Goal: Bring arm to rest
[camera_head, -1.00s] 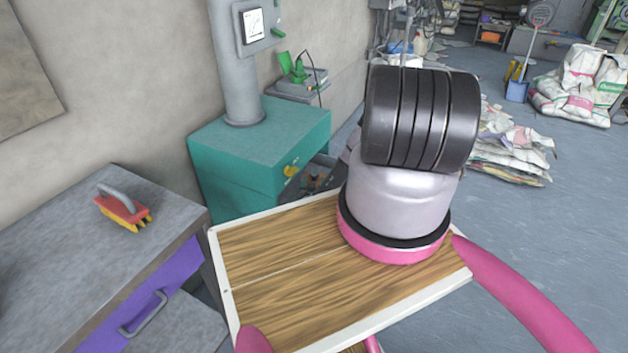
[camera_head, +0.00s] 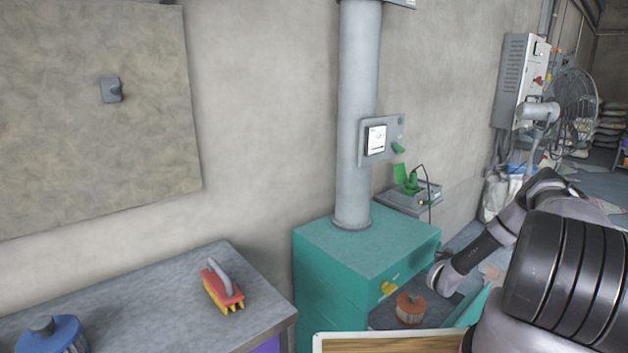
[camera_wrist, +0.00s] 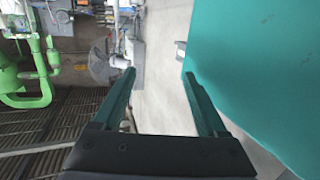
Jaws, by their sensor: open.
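My gripper (camera_wrist: 158,92) is open in the wrist view. Its two teal fingers stand well apart, with nothing between them. A large teal surface, which looks like the side of the teal cabinet (camera_wrist: 258,70), fills the right of that view close to the right finger. In the head view my arm is bent at the right edge, with its far part reaching down beside the teal cabinet (camera_head: 335,275). I cannot make out the fingers there.
A grey bench (camera_head: 150,300) at lower left holds a red-yellow brush (camera_head: 222,290) and a blue-capped filter (camera_head: 50,335). An orange-topped filter (camera_head: 410,308) sits at the cabinet's open front. A grey pipe (camera_head: 355,130) stands on the cabinet. A fan (camera_head: 575,95) stands at back right.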

